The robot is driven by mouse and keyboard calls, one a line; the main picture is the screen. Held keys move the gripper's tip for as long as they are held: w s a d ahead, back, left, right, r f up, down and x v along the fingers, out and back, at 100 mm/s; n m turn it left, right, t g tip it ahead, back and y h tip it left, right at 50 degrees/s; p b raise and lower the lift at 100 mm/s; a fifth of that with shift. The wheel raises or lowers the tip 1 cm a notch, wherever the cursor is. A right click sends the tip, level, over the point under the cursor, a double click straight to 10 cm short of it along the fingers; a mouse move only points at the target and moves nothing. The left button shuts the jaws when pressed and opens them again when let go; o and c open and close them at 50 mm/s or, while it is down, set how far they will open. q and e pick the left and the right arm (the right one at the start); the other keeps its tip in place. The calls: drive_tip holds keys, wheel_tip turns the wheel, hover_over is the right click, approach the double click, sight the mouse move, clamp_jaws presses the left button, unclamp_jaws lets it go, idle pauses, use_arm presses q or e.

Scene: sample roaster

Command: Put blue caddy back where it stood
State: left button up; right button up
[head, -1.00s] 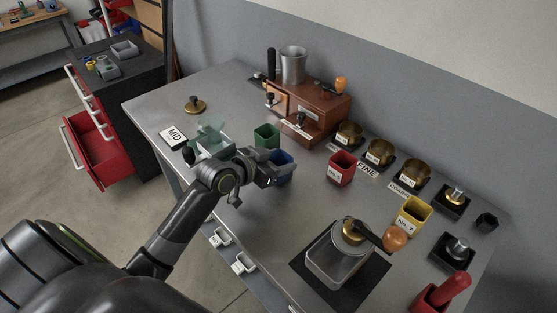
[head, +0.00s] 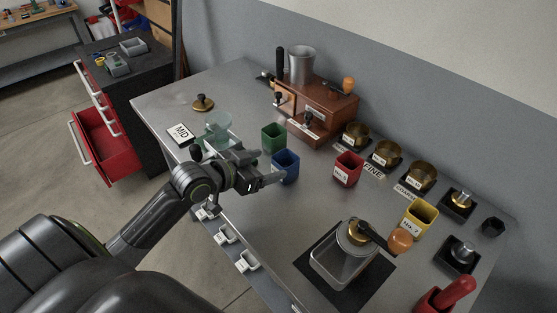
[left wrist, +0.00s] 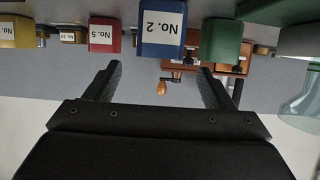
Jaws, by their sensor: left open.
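The blue caddy (head: 286,166) stands upright on the grey table, just in front of and to the right of the green caddy (head: 273,138). In the left wrist view the blue caddy (left wrist: 162,28) carries a "No. 2" label and appears upside down, beyond my fingertips. My left gripper (head: 270,170) is open and empty, close to the left of the blue caddy. In the left wrist view a gap shows between the open fingers (left wrist: 160,85) and the blue caddy. My right gripper is not in view.
A red caddy (head: 348,169) stands to the right, with a yellow caddy (head: 417,219) farther right. A wooden roaster (head: 314,103) stands behind. A clear glass vessel (head: 214,127) is close to my left gripper. Table between the blue and red caddies is clear.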

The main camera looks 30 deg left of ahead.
use_arm(q)
drive_tip(key=v, duration=0.4)
drive_tip(key=shift+s+r, duration=0.1)
drive_tip(key=shift+s, duration=0.15)
idle(0.3)
